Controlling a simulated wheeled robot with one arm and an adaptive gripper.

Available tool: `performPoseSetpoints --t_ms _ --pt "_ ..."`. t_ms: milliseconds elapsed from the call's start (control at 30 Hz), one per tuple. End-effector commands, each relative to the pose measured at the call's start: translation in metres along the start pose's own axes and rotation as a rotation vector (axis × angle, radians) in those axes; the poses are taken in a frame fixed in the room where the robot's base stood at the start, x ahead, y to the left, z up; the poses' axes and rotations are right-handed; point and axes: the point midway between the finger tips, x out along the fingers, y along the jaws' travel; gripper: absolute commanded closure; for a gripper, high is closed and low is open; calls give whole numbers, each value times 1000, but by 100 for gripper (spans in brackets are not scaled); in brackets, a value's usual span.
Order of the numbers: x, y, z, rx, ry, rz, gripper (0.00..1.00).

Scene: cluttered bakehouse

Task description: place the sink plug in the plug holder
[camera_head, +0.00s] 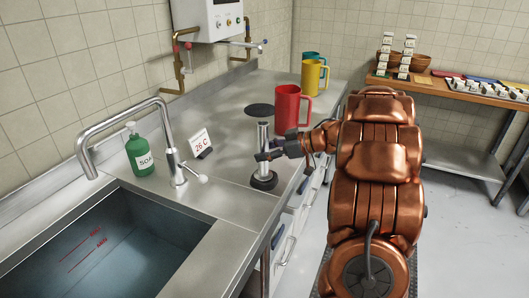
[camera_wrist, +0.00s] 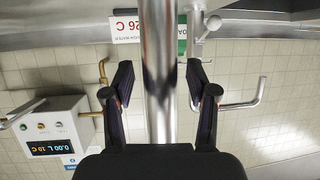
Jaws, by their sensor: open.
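A tall silver tube with a round black base, which looks like the sink plug (camera_head: 263,135), stands upright on the steel counter beside the sink. My gripper (camera_head: 268,151) reaches in from the right at the tube's middle height. In the wrist view, my gripper (camera_wrist: 160,85) is open, with one dark finger on each side of the silver tube (camera_wrist: 158,60). I see gaps between the fingers and the tube.
A red mug (camera_head: 287,108), a yellow mug (camera_head: 312,76) and a teal mug stand behind on the counter. A 26 C sign (camera_head: 199,143), green soap bottle (camera_head: 139,152) and tap (camera_head: 171,150) are left. The sink basin (camera_head: 110,240) is front left. Floor lies right.

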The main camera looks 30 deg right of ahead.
Motion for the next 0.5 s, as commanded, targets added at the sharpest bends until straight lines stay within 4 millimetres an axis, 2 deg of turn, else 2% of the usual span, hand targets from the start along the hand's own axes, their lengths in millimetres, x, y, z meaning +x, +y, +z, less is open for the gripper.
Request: performPoseSetpoints --t_ms 500 --pt "-72 0 2 3 0 2 42"
